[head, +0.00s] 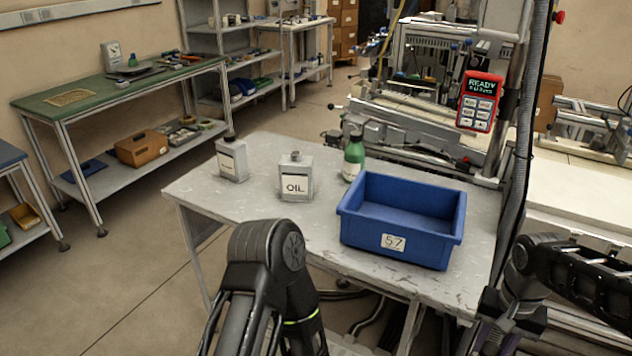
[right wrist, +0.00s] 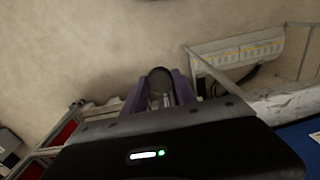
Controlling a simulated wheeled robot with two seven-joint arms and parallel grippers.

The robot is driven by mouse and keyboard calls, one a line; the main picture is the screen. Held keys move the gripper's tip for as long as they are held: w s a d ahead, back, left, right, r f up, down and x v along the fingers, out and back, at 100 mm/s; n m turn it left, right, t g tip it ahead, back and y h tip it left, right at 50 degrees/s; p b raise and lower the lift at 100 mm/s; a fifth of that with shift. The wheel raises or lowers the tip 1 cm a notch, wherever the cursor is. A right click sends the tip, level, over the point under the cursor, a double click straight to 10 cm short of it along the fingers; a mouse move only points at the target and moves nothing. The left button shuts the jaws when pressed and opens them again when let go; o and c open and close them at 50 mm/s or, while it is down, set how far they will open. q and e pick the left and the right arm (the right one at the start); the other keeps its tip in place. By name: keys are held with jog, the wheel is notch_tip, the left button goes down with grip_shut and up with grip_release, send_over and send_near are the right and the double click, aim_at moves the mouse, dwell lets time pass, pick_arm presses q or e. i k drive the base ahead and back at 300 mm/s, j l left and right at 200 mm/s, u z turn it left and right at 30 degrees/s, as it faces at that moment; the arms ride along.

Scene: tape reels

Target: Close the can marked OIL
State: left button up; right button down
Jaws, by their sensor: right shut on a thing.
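The grey can marked OIL (head: 296,184) stands upright on the grey table in the head view. Its short neck (head: 295,156) shows grey, with no dark cap on it. In the right wrist view, my right gripper (right wrist: 159,88) is shut on a small dark round cap-like thing (right wrist: 160,76), held between its purple fingers. This view shows floor behind it and not the can, so the gripper is away from the can. My left arm shows at the bottom of the head view, but its gripper is out of the picture.
A second can with a dark cap (head: 231,160) stands left of the OIL can, and a green bottle (head: 354,158) stands to its right. A blue bin marked 57 (head: 394,241) takes up the table's right side. The table (head: 255,207) is bare in front of the cans.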

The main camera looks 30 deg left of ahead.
aim_at(295, 170)
jog(key=j+u, duration=0.2)
jog(key=j, duration=0.2)
jog(key=i+j+u, duration=0.2)
jog(key=j, duration=0.25)
jog(key=j+u, duration=0.25)
jog(key=j, duration=0.15)
